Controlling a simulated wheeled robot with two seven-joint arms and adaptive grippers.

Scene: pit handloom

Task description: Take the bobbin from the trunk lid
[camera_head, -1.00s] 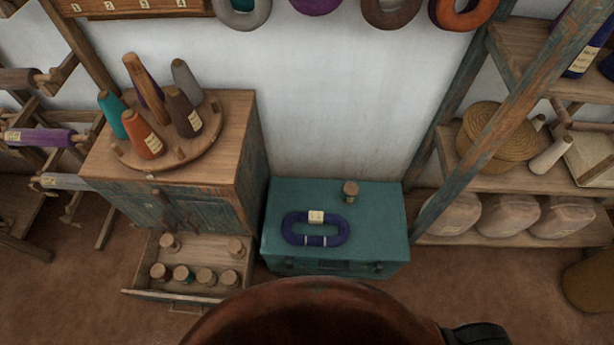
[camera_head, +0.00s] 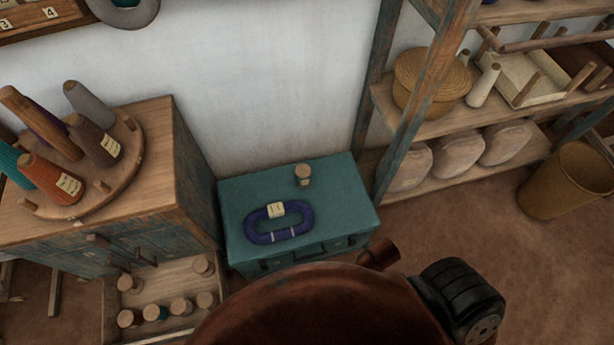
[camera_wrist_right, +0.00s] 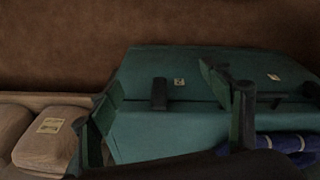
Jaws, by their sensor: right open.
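The bobbin (camera_head: 303,176), small and brown with a pale top, stands upright on the teal trunk lid (camera_head: 345,198), near its back edge in the head view. A blue-purple yarn hank (camera_head: 251,226) with a pale tag lies on the lid in front of it. My right gripper (camera_wrist_right: 160,82) shows in the right wrist view, fingers apart, with the teal trunk (camera_wrist_right: 185,132) beyond and between them. I cannot make out the bobbin there. Part of the hank (camera_wrist_right: 285,143) shows at lower right. The right gripper's fingers are not visible in the head view, and my left gripper is out of view.
A shelf rack (camera_head: 425,128) with a basket and pale bundles stands right. A tan bin (camera_head: 565,182) stands at far right, with bare floor before it.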

